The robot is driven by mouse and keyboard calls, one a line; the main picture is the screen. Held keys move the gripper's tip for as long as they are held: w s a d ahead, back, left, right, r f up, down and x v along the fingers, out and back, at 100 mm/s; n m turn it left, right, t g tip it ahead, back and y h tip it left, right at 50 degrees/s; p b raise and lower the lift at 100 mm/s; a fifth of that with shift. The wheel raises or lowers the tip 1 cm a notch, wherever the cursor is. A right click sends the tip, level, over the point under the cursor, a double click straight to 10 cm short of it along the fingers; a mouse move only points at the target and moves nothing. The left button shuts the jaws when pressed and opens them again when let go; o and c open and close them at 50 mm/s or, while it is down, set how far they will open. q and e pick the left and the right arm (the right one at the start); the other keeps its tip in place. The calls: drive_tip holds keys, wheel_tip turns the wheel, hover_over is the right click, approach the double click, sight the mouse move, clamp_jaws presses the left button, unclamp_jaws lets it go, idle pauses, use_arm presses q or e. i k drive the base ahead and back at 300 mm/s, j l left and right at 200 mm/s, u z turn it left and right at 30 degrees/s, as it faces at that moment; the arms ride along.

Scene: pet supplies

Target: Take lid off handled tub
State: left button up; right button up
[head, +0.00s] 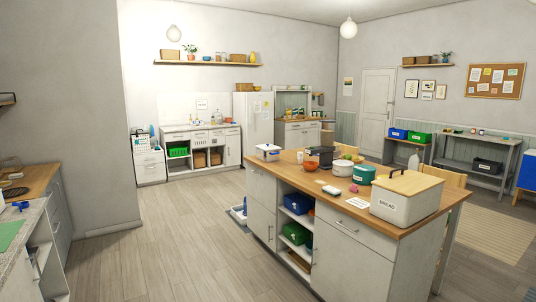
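Several lidded containers stand on the wooden top of the kitchen island (318,193). A small, pale, low tub (268,153) with blue parts stands near the island's far left end, and its lid appears to be on. A white bread box (402,208) marked "BREAD" stands at the near right end, with its wooden lid (410,182) on. Between them are a white round pot (343,169) with a reddish top and a green round tin (363,175). I cannot tell for sure which is the handled tub. Neither gripper is in view.
A dark pot (321,156), a pink item (353,188) and a white card (357,203) are also on the island. A counter (30,183) stands at far left. The wood floor (160,235) between counter and island is mostly clear. A blue-and-white tray (239,215) lies beside the island.

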sight(268, 153)
drive_tip(key=i+j+u, duration=0.35)
drive_tip(key=i, duration=0.9)
drive_tip(key=i+l+u, duration=0.3)
drive_tip(key=i, duration=0.95)
drive_tip(key=i+z, duration=0.1)
drive_tip(key=i, duration=0.35)
drive_tip(key=i+j, duration=0.15)
drive_tip(key=i, duration=0.35)
drive_tip(key=i+z, duration=0.15)
drive_tip(key=i, duration=0.3)
drive_tip(key=i+j+z, duration=0.1)
drive_tip(key=i, duration=0.35)
drive_tip(key=i+j+z, duration=0.1)
drive_tip(key=i+j, duration=0.2)
drive_tip(key=i, duration=0.15)
